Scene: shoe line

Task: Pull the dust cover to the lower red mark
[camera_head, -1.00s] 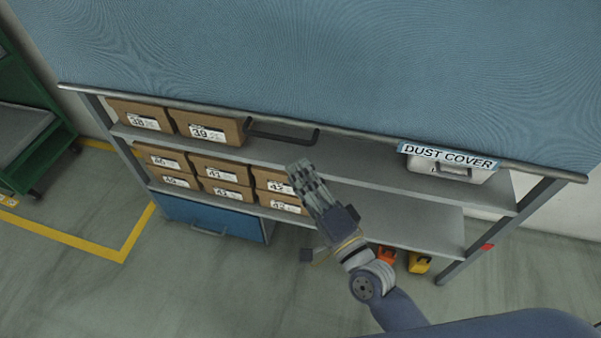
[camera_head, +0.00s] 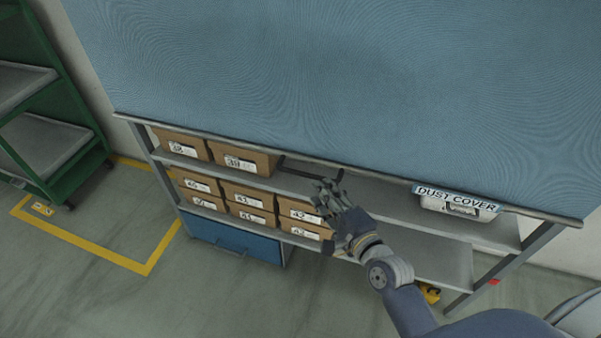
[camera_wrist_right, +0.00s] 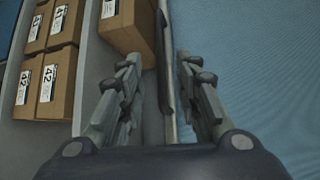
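The blue dust cover (camera_head: 330,80) hangs over the upper part of a shelf rack. A grey bar (camera_head: 390,182) runs along its lower edge, with a "DUST COVER" label (camera_head: 456,198) toward the right. A dark handle (camera_head: 305,161) sticks out below the bar left of centre. My right gripper (camera_head: 331,188) is just below the handle's right end. In the right wrist view its fingers (camera_wrist_right: 164,95) are spread, with the bar (camera_wrist_right: 173,120) and dark handle (camera_wrist_right: 163,60) seen between them; contact cannot be told. A red mark (camera_head: 493,282) is low on the right post. My left gripper is out of view.
Several brown boxes (camera_head: 243,161) stand on the left of the shelves, above a blue drawer (camera_head: 232,240). The right shelf parts are mostly bare. A yellow object (camera_head: 430,293) lies under the rack. A green cart (camera_head: 85,140) stands at left.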

